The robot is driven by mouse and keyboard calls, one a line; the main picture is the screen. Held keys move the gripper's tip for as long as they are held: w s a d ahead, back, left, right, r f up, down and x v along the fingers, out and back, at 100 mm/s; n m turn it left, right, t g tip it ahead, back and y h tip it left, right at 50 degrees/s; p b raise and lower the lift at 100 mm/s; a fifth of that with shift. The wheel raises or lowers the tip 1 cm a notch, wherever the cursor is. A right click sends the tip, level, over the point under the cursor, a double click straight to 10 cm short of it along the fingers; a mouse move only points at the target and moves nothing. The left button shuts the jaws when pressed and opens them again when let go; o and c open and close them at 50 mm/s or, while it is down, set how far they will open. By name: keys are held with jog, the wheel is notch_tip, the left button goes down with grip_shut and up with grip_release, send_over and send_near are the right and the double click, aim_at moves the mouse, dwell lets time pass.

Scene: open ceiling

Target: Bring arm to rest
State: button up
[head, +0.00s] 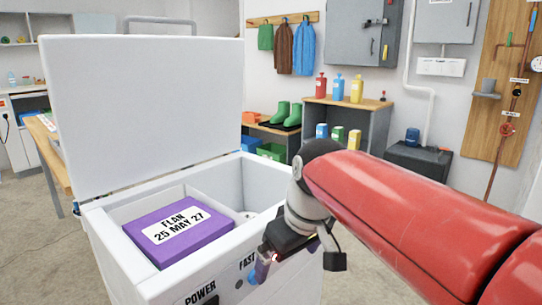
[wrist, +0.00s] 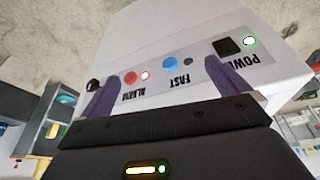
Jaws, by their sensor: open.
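My gripper (head: 262,262) is at the end of my red arm, in front of the white chest freezer (head: 120,260) and close to its control panel. In the wrist view its two purple-grey fingers (wrist: 160,95) stand wide apart with nothing between them. Beyond them is the panel with a black power switch (wrist: 228,46), a blue FAST button (wrist: 170,64) and a red ALARM button (wrist: 130,78). I cannot tell whether a fingertip touches the panel. The freezer lid (head: 140,110) stands open.
A purple box (head: 170,250) labelled "FLAN 25 MAY 27" lies inside the freezer. A bench (head: 370,115) with red, blue and yellow bottles stands behind. A dark box (head: 418,160) sits on the floor by the wall. Floor shows below my arm (head: 365,275).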

jog(key=s+d+f+m+t+h+b, duration=0.1)
jog(key=s+d+f+m+t+h, duration=0.1)
jog(key=s+d+f+m, duration=0.5)
jog(key=s+d+f, duration=0.3)
jog(key=s+d, duration=0.2)
jog(key=s, duration=0.1)
jog(key=shift+f, duration=0.4)
